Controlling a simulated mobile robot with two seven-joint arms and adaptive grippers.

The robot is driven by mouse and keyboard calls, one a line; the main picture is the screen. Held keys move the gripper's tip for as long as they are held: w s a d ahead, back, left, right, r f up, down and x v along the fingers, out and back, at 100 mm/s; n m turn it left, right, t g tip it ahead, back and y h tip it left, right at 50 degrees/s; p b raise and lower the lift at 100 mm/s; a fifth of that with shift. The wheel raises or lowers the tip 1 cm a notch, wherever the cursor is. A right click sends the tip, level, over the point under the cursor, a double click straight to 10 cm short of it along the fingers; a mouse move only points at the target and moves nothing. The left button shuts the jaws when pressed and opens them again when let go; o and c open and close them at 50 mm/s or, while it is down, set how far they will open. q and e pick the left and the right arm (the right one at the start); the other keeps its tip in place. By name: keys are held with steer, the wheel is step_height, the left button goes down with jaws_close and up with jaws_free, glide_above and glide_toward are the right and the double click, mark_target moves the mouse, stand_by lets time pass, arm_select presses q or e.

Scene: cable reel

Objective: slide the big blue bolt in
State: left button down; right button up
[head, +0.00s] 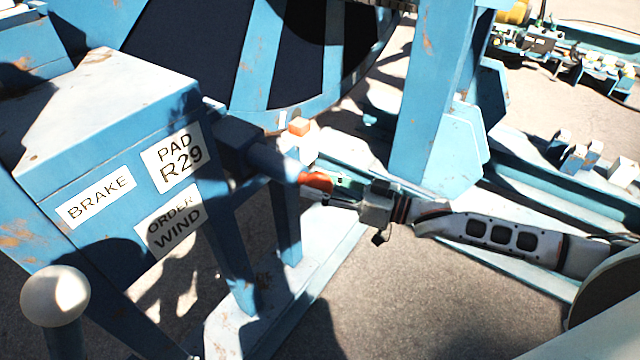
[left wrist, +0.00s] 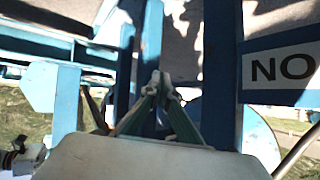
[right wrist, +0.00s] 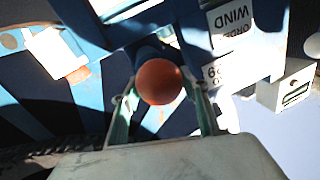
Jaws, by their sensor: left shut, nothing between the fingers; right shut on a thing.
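The big blue bolt (head: 270,158) sticks out from the side of the blue brake box and ends in an orange-red knob (head: 316,180). My right gripper (head: 322,184) comes in from the right and is shut on this end. In the right wrist view the round knob (right wrist: 158,82) sits between the two green fingers, with the bolt's shaft mostly hidden behind it. My left gripper shows only in the left wrist view (left wrist: 158,84); its fingertips meet with nothing between them, in front of blue posts.
The brake box (head: 110,215) carries labels reading BRAKE, PAD R29 and ORDER WIND. The large reel (head: 265,65) stands behind the bolt. A blue upright post (head: 425,100) and a frame beam lie close to my right arm. A pale round ball (head: 55,295) stands at the lower left.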

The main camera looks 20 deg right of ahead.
mark_target(283, 166)
steer(key=x, duration=0.3)
steer(key=w+d+x, duration=0.1)
steer(key=x, duration=0.2)
steer(key=p+x, duration=0.1)
steer(key=x, duration=0.3)
steer(key=shift+w+d, duration=0.1)
steer(key=shift+w, duration=0.25)
steer(key=shift+w+r, duration=0.1)
steer(key=shift+r, duration=0.05)
steer(key=o, duration=1.3)
steer(key=shift+o, duration=1.4)
steer(key=shift+w+a, duration=0.15)
steer(key=shift+a, duration=0.05)
steer(key=shift+d, duration=0.1)
steer(key=v, duration=1.2)
